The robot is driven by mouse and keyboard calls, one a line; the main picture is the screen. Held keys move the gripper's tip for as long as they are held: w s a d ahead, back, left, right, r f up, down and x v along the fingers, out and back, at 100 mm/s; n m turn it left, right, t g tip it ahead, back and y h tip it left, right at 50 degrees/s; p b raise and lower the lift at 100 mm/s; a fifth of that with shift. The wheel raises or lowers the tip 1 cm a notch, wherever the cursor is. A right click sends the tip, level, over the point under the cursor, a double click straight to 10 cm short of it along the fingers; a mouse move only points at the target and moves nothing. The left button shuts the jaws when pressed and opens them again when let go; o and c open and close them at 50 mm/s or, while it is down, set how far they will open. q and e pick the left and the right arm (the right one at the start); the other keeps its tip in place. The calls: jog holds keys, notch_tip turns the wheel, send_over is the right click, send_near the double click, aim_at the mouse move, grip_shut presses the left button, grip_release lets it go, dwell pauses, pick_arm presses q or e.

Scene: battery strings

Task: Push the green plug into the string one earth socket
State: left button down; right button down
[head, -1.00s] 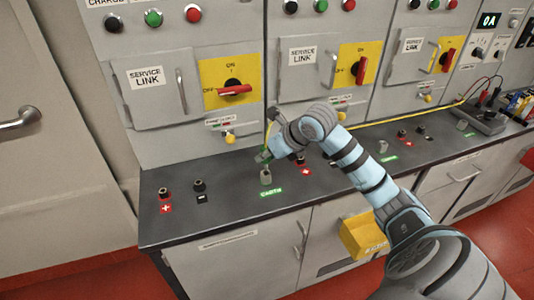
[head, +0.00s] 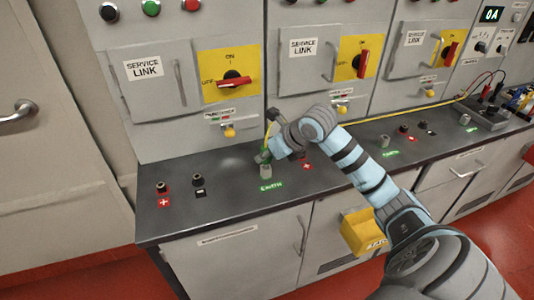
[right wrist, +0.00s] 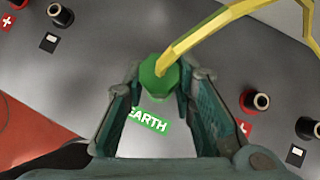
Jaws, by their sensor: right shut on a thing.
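My right gripper (right wrist: 160,88) is shut on the green plug (right wrist: 160,77), with one finger on each side of it. A yellow cable leaves the plug. In the head view my right gripper (head: 264,156) is just above the grey string one earth socket (head: 266,171), behind the green EARTH label (head: 270,185). In the right wrist view the plug hides the socket, and the EARTH label (right wrist: 148,119) shows between the fingers. I cannot tell whether the plug's tip touches the socket. My left gripper is not in view.
Red and black terminals (head: 180,187) stand left of the socket, and a red plus label (head: 307,166) lies to its right. The grey cabinet front with a service link door (head: 150,85) rises behind. A yellow box (head: 362,232) hangs below the bench edge.

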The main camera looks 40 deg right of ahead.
jog(key=shift+f+b, duration=0.9)
jog(key=shift+f, duration=0.2)
jog(key=c, duration=1.2)
grip_release()
jog(key=shift+c, duration=0.2)
jog(key=shift+r, duration=0.1)
jog(key=shift+s+d+r, duration=0.1)
jog(key=shift+s+r, duration=0.15)
jog(key=shift+r, duration=0.05)
jog(key=v, duration=0.6)
jog(key=shift+s+r, duration=0.2)
